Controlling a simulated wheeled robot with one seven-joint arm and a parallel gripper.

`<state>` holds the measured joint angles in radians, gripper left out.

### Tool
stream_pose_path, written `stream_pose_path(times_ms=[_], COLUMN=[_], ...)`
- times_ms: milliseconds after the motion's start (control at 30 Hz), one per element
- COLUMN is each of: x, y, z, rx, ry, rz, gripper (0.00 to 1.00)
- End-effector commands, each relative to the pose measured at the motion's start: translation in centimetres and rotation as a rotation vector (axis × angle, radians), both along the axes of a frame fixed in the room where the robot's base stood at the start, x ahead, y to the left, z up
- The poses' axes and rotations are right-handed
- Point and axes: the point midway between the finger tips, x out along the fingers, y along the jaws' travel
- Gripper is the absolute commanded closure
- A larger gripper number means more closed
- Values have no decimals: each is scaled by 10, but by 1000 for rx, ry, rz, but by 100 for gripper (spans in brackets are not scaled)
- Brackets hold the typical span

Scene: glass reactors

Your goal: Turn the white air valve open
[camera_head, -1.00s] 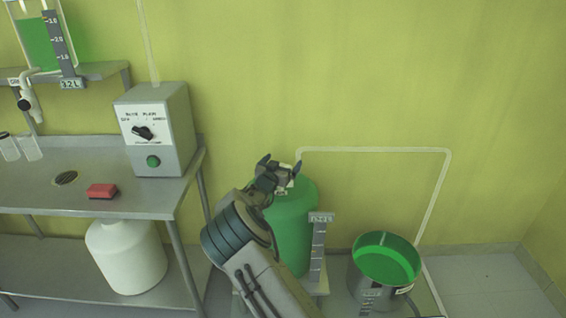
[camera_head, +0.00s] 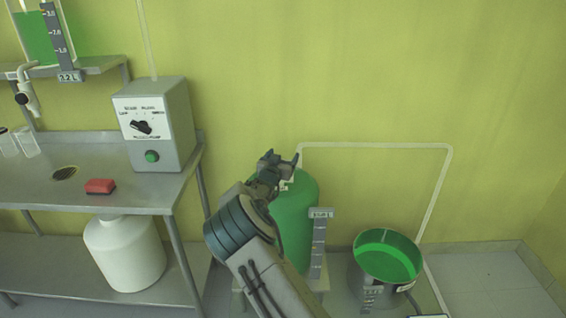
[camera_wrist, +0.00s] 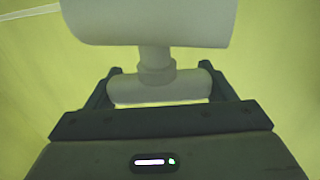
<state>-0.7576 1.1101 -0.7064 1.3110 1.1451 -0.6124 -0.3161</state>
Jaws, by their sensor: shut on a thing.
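The white air valve shows large in the wrist view, with a wide white body (camera_wrist: 148,22), a short stem and a white crossbar handle (camera_wrist: 160,89). My gripper (camera_wrist: 165,82) has one finger at each end of the handle and is shut on it. In the head view my gripper (camera_head: 275,164) is at the top left of the green tank (camera_head: 296,215). There the gripper hides most of the valve, and only a small pale bit shows beside it.
A white pipe (camera_head: 380,146) runs from the tank top along the wall and down to the right. A bucket of green liquid (camera_head: 388,260) stands right of the tank. A steel table (camera_head: 120,195) with a grey control box (camera_head: 160,125) and a red block (camera_head: 100,186) is at left.

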Motion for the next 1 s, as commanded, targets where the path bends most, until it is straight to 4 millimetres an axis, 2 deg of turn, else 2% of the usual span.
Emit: stream_pose_path(times_ms=[633, 1000], x=[2, 1], y=[2, 4], z=[-3, 2], rx=[6, 1], ry=[-3, -2], rz=[230, 318], gripper=[46, 46])
